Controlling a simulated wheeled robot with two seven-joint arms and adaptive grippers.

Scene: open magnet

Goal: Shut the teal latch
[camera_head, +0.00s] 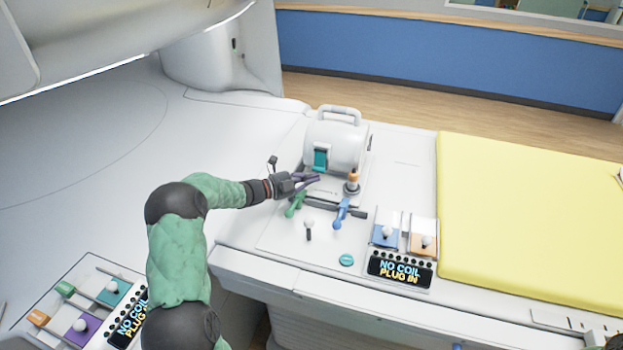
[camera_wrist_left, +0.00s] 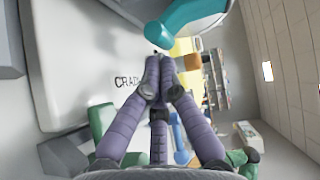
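The teal latch (camera_head: 320,160) is on the front of a white rounded housing (camera_head: 336,138) with a carrying handle on top. It seems to be the large teal piece (camera_wrist_left: 190,20) at the top of the left wrist view, just beyond my fingertips. My left gripper (camera_head: 317,179) is just below the latch in the head view. Its purple fingers (camera_wrist_left: 160,78) come together at the tips, with nothing visible between them. I cannot tell whether they touch the latch. My right gripper is not in view.
A green lever (camera_head: 295,205), a blue lever (camera_head: 341,212) and an orange-topped post (camera_head: 352,180) stand close around my left gripper. A small white-knobbed lever (camera_head: 308,227), a teal button (camera_head: 346,260) and a control panel (camera_head: 400,268) are nearer. A yellow pad (camera_head: 530,220) lies right.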

